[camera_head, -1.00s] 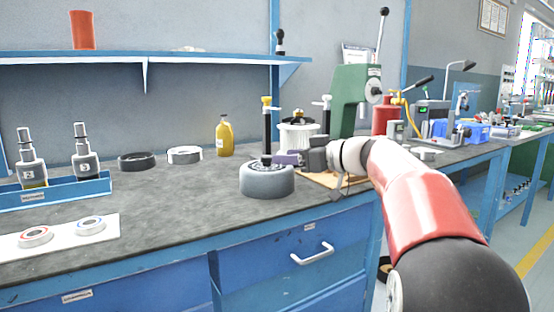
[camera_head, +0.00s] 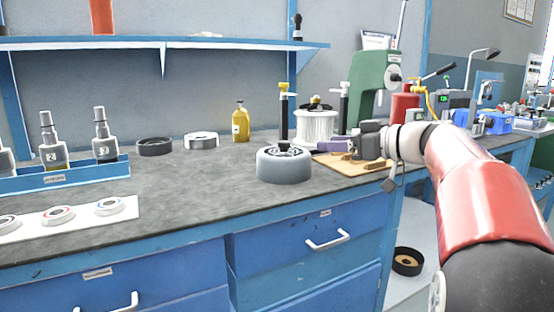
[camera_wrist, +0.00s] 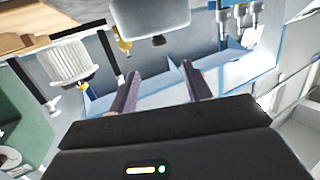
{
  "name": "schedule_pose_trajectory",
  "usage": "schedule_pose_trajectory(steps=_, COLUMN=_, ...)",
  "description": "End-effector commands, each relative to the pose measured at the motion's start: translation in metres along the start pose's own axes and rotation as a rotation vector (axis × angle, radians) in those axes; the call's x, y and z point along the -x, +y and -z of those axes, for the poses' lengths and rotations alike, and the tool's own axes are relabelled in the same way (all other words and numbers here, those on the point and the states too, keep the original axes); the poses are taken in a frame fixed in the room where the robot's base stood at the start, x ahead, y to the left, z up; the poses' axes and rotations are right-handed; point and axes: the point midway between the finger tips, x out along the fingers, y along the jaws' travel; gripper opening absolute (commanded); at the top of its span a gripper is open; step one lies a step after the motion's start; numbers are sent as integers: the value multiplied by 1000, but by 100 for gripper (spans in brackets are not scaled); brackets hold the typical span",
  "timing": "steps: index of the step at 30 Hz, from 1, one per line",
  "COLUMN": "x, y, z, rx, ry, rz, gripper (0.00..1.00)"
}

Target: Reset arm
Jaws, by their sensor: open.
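My gripper (camera_head: 330,146) is above the bench at the right of the grey round housing (camera_head: 284,166), in front of the white ribbed cylinder (camera_head: 314,127). In the wrist view its two dark purple fingers (camera_wrist: 158,88) are spread apart with nothing between them. The grey housing also shows at the top of the wrist view (camera_wrist: 157,22), beyond the fingertips. My red and white arm reaches in from the right.
A wooden board (camera_head: 352,166) lies under my wrist. A green press (camera_head: 373,82) and a red container (camera_head: 404,107) stand behind it. A yellow bottle (camera_head: 241,123), a dark ring (camera_head: 154,147) and a blue rack (camera_head: 62,179) stand left. The bench middle is clear.

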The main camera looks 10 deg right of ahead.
Motion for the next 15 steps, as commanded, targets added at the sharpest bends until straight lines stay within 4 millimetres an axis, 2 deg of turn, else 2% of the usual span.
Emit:
schedule_pose_trajectory(steps=2, x=-4, y=-17, z=-4, rx=-39, ry=-44, rz=8, gripper=49)
schedule_pose_trajectory(steps=5, x=-8, y=-58, z=-24, rx=-149, ry=-175, rz=5, gripper=49)
schedule_pose_trajectory(steps=8, x=-5, y=-113, z=-61, rx=-285, ry=-363, rz=-34, gripper=49)
schedule_pose_trajectory(steps=10, x=5, y=-150, z=-92, rx=-365, ry=-495, rz=-91, gripper=49)
schedule_pose_trajectory(steps=12, x=21, y=-184, z=-124, rx=-422, ry=-617, rz=-167, gripper=49)
schedule_pose_trajectory(steps=15, x=51, y=-222, z=-170, rx=-464, ry=-755, rz=-306, gripper=49)
